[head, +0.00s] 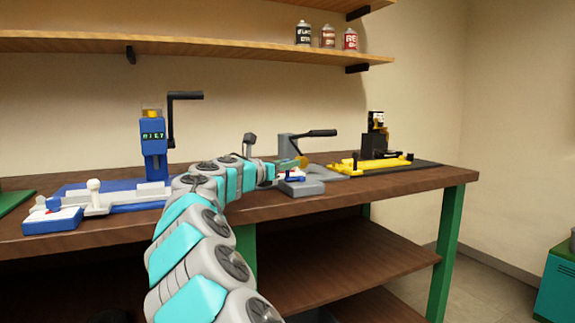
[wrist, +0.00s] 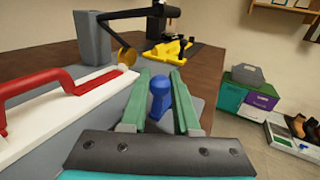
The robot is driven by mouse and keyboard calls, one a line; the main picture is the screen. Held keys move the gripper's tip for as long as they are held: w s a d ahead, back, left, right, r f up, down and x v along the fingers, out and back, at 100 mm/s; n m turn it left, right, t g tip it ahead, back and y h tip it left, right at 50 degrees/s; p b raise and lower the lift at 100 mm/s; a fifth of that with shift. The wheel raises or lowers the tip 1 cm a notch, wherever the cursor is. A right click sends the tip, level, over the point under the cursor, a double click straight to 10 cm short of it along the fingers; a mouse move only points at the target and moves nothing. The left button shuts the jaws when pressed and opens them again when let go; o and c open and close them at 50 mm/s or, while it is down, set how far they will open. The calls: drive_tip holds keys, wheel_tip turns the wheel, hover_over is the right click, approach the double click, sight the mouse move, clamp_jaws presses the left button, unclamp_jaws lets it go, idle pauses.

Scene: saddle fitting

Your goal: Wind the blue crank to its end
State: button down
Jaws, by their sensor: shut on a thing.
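A blue knob (wrist: 159,95), which appears to be the handle of the blue crank, stands between the green fingers of my gripper (wrist: 161,78) in the wrist view. My gripper is shut on this knob. The rest of the crank below the knob is hidden by the fingers and the dark palm. In the head view my arm reaches over the bench to a small grey fixture (head: 302,187), and the wrist hides most of the crank there.
A red handle (wrist: 40,84) on a white bar is close left in the wrist view. A grey post with a black lever (head: 318,133) rises behind my gripper. A blue press (head: 153,150) stands left, a yellow-black fixture (head: 372,163) right, on the wooden bench (head: 270,207).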

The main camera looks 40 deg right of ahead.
drive_tip(key=shift+s+r+n+t+p, duration=0.15)
drive_tip(key=shift+n+t+p, duration=0.25)
drive_tip(key=shift+n+t, duration=0.15)
